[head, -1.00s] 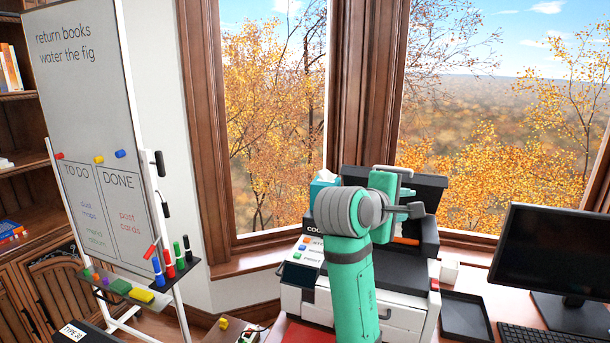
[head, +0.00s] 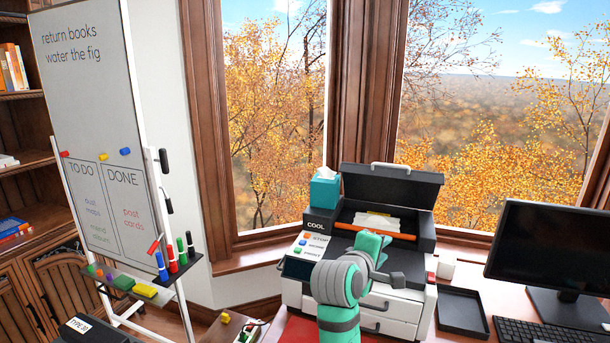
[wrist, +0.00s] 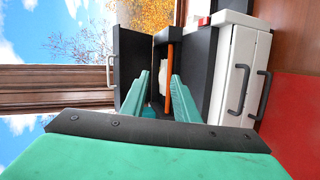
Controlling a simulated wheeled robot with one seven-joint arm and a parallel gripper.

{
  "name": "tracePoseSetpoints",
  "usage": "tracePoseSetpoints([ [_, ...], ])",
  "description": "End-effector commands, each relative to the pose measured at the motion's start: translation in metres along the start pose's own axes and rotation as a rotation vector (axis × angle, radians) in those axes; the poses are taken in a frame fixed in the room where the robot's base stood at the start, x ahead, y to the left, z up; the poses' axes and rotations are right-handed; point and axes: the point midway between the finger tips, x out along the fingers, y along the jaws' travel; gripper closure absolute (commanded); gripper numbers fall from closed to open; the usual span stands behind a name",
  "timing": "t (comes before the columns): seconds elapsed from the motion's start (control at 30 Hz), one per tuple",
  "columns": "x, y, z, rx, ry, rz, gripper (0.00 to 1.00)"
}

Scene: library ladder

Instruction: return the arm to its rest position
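My arm, teal and grey, is folded low at the bottom middle of the head view, in front of the printer (head: 401,308). My gripper (wrist: 160,88) shows in the wrist view with its two teal fingers apart and nothing held between them. It points toward the printer's open top, with a gap between. In the head view, my wrist and forearm partly hide the gripper, and its fingertips cannot be made out clearly.
The printer lid (head: 390,187) stands open, showing white paper (head: 377,222) and an orange bar inside. A teal tissue box (head: 324,191) is beside it. A black tray (head: 462,312) and monitor (head: 548,250) are at right; a whiteboard (head: 90,95) is at left.

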Motion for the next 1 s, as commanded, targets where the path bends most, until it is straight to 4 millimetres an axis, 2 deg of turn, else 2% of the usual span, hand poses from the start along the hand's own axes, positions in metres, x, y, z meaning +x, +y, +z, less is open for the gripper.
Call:
tracePoseSetpoints([
  [0.03,0.003,-0.026,-0.004,0.015,0.019,-0.010,0.72],
  [0.1,0.005,-0.056,-0.010,0.043,0.050,-0.014,0.72],
  [0.27,0.002,-0.121,-0.022,0.116,0.120,-0.026,0.72],
  [0.47,-0.013,-0.200,-0.029,0.217,0.199,-0.051,0.72],
  [0.7,-0.046,-0.287,-0.025,0.351,0.280,-0.090,0.72],
  [1.0,-0.106,-0.377,-0.007,0.534,0.362,-0.149,0.72],
])
